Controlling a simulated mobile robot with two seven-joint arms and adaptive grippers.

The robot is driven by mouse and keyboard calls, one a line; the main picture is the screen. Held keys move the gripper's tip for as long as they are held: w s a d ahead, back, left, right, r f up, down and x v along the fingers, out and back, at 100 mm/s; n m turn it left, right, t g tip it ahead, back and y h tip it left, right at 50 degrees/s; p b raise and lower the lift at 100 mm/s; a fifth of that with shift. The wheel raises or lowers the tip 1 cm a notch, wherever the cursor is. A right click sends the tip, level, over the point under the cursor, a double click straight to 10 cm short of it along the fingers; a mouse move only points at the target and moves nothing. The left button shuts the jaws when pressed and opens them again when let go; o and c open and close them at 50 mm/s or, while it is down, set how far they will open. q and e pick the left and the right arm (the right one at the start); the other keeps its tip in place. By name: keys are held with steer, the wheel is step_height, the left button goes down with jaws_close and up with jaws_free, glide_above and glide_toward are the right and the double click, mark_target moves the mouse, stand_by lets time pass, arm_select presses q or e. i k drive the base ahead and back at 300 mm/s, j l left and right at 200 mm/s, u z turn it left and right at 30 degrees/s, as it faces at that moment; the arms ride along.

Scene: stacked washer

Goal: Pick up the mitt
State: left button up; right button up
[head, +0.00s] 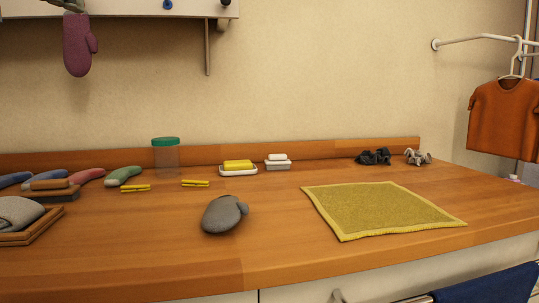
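A grey mitt (223,214) lies flat on the wooden counter (160,250), a little left of the middle, with its thumb toward the right. The counter around it is bare. A second mitt, purple (78,45), hangs below a white wall rail at the upper left, its thumb to the right. Neither of my grippers shows in the head view.
A yellow-green mat (380,209) lies right of the grey mitt. Behind it are yellow pegs (195,183), a yellow soap (238,164) on a dish and a green-lidded jar (166,156). A wooden tray (30,228) holds grey cloth at left. An orange shirt (505,118) hangs at right.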

mark_target(221, 214)
steer(key=k+l, duration=0.15)
steer(key=l, duration=0.25)
steer(key=k+l, duration=0.15)
steer(key=l, duration=0.2)
steer(key=k+l, duration=0.15)
steer(key=l, duration=0.25)
steer(key=k+l, duration=0.15)
steer(key=l, duration=0.25)
steer(key=k+l, duration=0.15)
steer(key=l, duration=0.25)
